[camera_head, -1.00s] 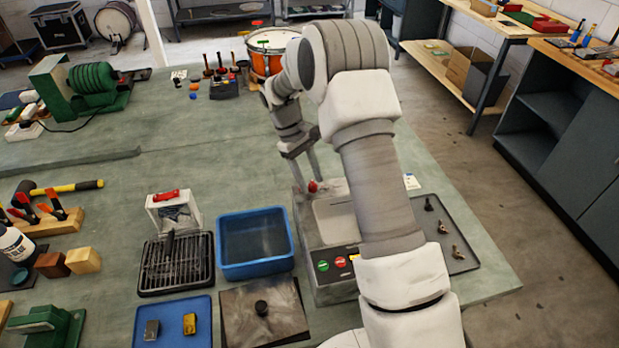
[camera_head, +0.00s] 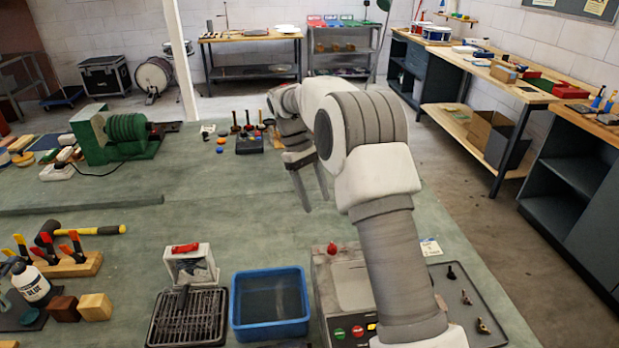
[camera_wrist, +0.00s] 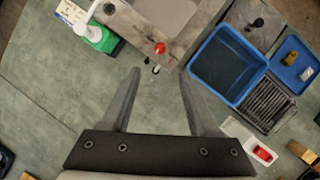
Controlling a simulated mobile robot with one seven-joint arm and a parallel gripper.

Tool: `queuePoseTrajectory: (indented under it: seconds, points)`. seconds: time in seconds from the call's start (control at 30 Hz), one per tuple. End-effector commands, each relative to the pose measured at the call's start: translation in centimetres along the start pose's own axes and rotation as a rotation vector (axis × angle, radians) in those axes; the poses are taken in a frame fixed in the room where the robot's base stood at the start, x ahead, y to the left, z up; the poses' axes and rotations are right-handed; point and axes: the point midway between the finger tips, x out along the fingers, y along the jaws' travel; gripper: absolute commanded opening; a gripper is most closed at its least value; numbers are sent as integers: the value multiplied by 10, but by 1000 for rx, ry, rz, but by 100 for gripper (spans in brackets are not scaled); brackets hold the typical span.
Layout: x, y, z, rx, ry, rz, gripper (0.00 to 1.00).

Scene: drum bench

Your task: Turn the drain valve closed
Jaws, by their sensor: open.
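A grey bench unit (camera_head: 322,290) with a pale lid stands right of the blue tub. A red knob (camera_head: 332,249), which looks like the drain valve, sits on its far end. Whether the valve is open or closed is too small to tell. My gripper (camera_head: 316,204) is above the bench, beyond and apart from the knob. Its two fingers (camera_wrist: 158,72) are spread, with nothing held between them.
The blue tub (camera_head: 271,322) and a black grill tray (camera_head: 188,320) stand left of the unit. A dark tray (camera_head: 470,310) with small fittings lies to its right.

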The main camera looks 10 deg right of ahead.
Motion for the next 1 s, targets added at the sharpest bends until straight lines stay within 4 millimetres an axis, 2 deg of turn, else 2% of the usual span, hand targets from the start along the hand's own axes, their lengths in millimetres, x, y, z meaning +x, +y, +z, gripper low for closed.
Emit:
queuePoseTrajectory:
  seconds: [0.1, 0.33, 1.0]
  points:
    - [-22, 0, -1, -1, 2, 1, 61]
    - [-44, 0, 0, 0, 0, 0, 61]
    - [-48, 0, 0, 0, -1, 0, 61]
